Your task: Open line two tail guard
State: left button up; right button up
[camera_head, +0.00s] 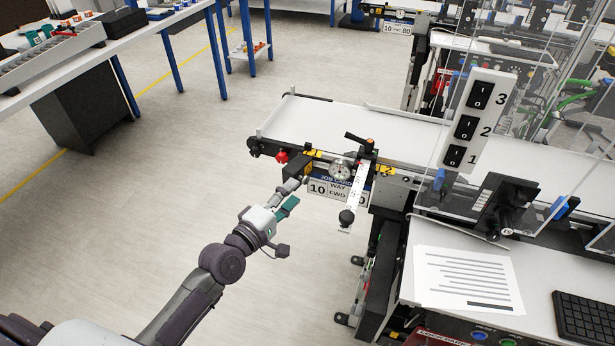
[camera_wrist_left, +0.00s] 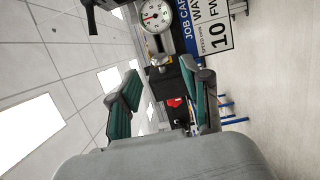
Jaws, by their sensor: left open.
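The belt conveyor (camera_head: 330,123) marked with a yellow "2" label (camera_head: 386,170) runs across the middle of the head view, its tail end at the left. My left gripper (camera_head: 288,197) is open just in front of that tail end, below the conveyor's near side. In the left wrist view, the open teal-padded fingers (camera_wrist_left: 165,90) have a dark block with a small knob (camera_wrist_left: 160,62) beyond and between them. I cannot tell whether they touch it. This block may be the tail guard; its outline is partly hidden by my gripper in the head view. My right gripper is not in view.
A round dial gauge (camera_head: 341,169), a job card (camera_head: 330,188) and a lever with a black knob (camera_head: 347,217) are close to the right. A red button (camera_head: 282,156) sits on the tail side. A switch panel (camera_head: 478,120) stands further right.

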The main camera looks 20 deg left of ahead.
aim_at(303, 183)
pick_arm(q)
jog(key=x, duration=0.4)
jog(key=shift+w+d, duration=0.2)
jog(key=shift+w, duration=0.15)
jog(key=shift+w+d, duration=0.25)
jog(key=shift+w, duration=0.4)
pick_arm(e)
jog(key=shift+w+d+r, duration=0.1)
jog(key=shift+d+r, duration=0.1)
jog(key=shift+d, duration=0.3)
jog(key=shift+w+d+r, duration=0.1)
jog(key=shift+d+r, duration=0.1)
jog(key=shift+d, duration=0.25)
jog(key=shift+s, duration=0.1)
pick_arm(q)
jog(key=shift+c, duration=0.3)
jog(key=c, duration=0.5)
grip_shut()
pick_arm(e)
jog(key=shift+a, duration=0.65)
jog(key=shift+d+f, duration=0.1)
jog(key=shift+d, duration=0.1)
